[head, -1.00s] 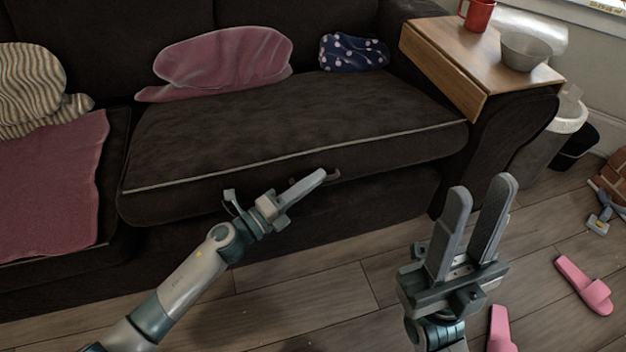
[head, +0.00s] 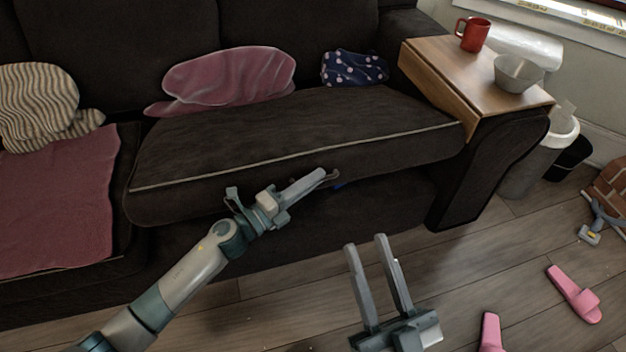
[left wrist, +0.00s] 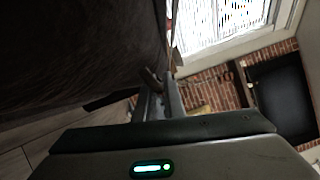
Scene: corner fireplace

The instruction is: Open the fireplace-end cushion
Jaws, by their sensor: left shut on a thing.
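The fireplace-end cushion (head: 270,130) is the dark seat cushion with pale piping, at the right end of the sofa. A small brown pull (head: 331,178) sits at its front face. My left gripper (head: 320,174) is at the cushion's front, shut on the pull; the exact contact is small and partly hidden. In the left wrist view the gripper's fingers (left wrist: 160,102) show beside the dark cushion side (left wrist: 80,50). A small blue patch shows just below the cushion front, by the pull. My right gripper (head: 367,243) is open and empty over the floor, in front of the sofa.
A pink pillow (head: 230,78) and a dotted navy cloth (head: 355,69) lie at the cushion's back. A wooden arm tray (head: 445,75) holds a red mug (head: 472,34) and grey bowl (head: 517,72). Pink slippers (head: 575,293) lie on the floor at right.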

